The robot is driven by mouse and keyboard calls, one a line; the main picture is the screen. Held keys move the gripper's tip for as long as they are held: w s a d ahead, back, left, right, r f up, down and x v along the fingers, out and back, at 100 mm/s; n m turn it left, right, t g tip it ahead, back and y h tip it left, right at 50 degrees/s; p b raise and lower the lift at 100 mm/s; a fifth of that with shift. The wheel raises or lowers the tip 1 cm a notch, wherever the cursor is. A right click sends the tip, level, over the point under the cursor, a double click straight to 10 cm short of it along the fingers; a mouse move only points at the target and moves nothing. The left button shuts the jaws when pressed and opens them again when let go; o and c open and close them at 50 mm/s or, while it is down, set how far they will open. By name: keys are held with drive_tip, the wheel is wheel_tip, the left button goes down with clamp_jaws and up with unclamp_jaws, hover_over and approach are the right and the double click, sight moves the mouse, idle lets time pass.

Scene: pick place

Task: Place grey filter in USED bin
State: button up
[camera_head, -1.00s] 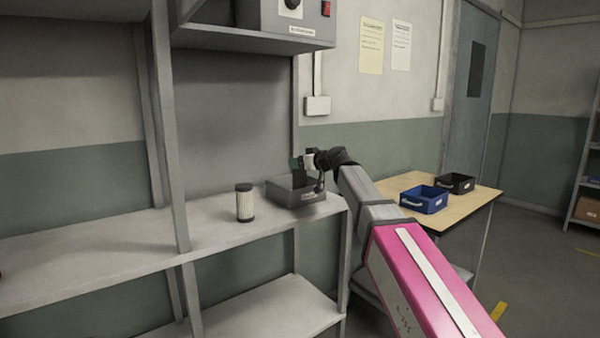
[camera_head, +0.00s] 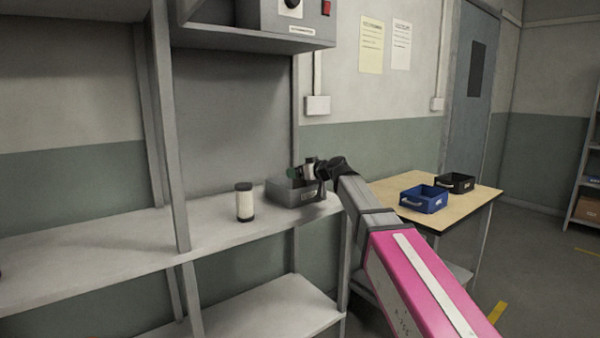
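A cylindrical filter (camera_head: 245,203) with a pale body and dark end caps stands upright on the shelf. A grey bin (camera_head: 298,197) with a front label too small to read sits to its right, near the shelf's end. My gripper (camera_head: 303,173) is over the grey bin, at about rim height. Its fingers are small and partly merged with the bin, so I cannot tell whether they are open or hold anything. The inside of the bin is mostly hidden.
A blue bin (camera_head: 424,200) and a black bin (camera_head: 455,183) stand on a wooden table (camera_head: 462,206) to the right. A grey shelf post (camera_head: 170,130) rises left of the filter. The shelf surface (camera_head: 80,250) left of the post is mostly clear.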

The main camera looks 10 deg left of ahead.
drive_tip(key=shift+r, duration=0.15)
drive_tip(key=v, duration=1.2)
